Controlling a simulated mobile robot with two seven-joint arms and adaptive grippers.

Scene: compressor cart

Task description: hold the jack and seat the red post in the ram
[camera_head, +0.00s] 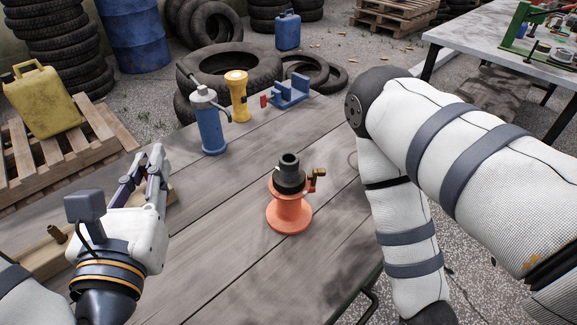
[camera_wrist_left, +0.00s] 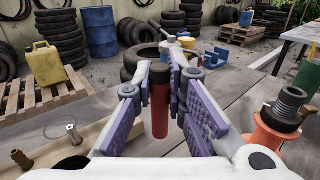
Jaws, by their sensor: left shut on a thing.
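The jack (camera_head: 289,210) stands upright on the wooden bench, with an orange spool-shaped body, a dark ram on top and a brass fitting at its side. It also shows at the right edge of the left wrist view (camera_wrist_left: 272,130). My left gripper (camera_head: 148,168) is left of the jack and apart from it. In the left wrist view, its purple-padded fingers are shut on the red post (camera_wrist_left: 160,105), which hangs roughly upright. The fingers hide the post in the head view. My right arm is bent at the right of the head view; its gripper is out of frame.
A wooden block (camera_head: 45,258) with a brass plug lies at the left. The bench between gripper and jack is clear.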

